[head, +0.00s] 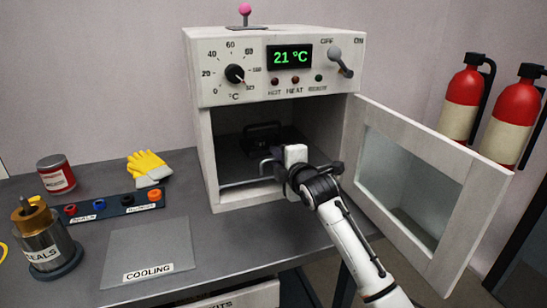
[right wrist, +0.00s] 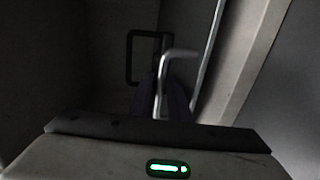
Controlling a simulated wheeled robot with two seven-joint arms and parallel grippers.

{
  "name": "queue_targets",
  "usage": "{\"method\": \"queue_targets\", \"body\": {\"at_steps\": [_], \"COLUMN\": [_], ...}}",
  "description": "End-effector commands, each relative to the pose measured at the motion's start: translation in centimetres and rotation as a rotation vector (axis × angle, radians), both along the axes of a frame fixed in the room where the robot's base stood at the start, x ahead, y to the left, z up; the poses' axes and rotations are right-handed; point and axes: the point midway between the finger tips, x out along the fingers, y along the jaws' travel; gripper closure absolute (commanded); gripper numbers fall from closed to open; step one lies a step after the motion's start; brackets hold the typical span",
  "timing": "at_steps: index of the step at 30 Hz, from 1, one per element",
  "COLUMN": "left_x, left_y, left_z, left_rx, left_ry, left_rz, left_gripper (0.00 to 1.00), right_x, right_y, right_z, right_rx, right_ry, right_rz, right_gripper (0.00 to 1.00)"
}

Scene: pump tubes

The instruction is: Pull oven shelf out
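The white oven (head: 208,160) stands on the bench with its door (head: 480,215) swung open to the right. Inside its dark chamber is the shelf, whose pale front edge (head: 240,184) shows low in the opening. A bent metal handle (head: 265,167) stands at the shelf front; it also shows in the right wrist view (right wrist: 172,65). A dark object with a black handle (head: 262,130) sits further in. My right gripper (head: 284,172) is at the opening, close to the metal handle. My left gripper is out of view.
A grey mat marked COOLING (head: 150,240) lies clear on the bench, left of the oven front. Fire extinguishers (head: 462,98) hang at right.

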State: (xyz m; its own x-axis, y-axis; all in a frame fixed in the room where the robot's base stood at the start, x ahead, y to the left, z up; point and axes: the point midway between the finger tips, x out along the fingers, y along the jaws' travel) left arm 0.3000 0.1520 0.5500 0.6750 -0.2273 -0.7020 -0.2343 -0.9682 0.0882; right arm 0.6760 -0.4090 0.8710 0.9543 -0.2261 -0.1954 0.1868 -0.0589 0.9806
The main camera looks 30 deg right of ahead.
Motion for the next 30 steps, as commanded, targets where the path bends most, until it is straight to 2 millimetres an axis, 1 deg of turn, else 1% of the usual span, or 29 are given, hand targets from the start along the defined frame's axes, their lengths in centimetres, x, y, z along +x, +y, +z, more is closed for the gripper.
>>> {"method": "queue_targets", "body": {"at_steps": [1, 3, 6, 16, 17, 19, 20, 27, 30], "left_x": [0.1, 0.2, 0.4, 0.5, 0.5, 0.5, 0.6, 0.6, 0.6], "left_y": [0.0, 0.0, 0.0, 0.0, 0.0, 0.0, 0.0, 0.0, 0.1], "left_z": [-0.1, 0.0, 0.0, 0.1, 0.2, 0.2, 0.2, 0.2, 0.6], "left_rx": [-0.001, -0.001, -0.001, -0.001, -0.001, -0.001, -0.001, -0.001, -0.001], "left_ry": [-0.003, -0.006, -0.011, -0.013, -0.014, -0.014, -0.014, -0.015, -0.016], "left_rz": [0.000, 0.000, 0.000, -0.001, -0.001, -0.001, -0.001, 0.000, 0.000], "left_gripper": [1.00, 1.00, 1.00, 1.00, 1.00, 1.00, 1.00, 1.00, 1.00], "right_x": [0.7, 1.4, 2.0, 2.2, 2.2, 2.2, 2.2, 2.2, 2.1], "right_y": [-0.1, -0.3, -0.5, -0.5, -0.5, -0.5, -0.5, -0.5, 0.0], "right_z": [-0.2, -0.3, -0.4, -0.4, -0.4, -0.4, -0.4, -0.4, -0.4], "right_rx": [0.002, 0.001, 0.001, -0.001, 0.000, 0.000, 0.000, 0.000, 0.000], "right_ry": [-0.001, 0.000, -0.001, -0.001, 0.000, 0.000, 0.000, 0.000, 0.001], "right_rz": [0.000, 0.000, 0.000, 0.000, 0.000, 0.000, 0.000, 0.001, 0.007], "right_gripper": [0.84, 0.84, 0.84, 0.84, 0.87, 0.99, 1.00, 1.00, 1.00]}}
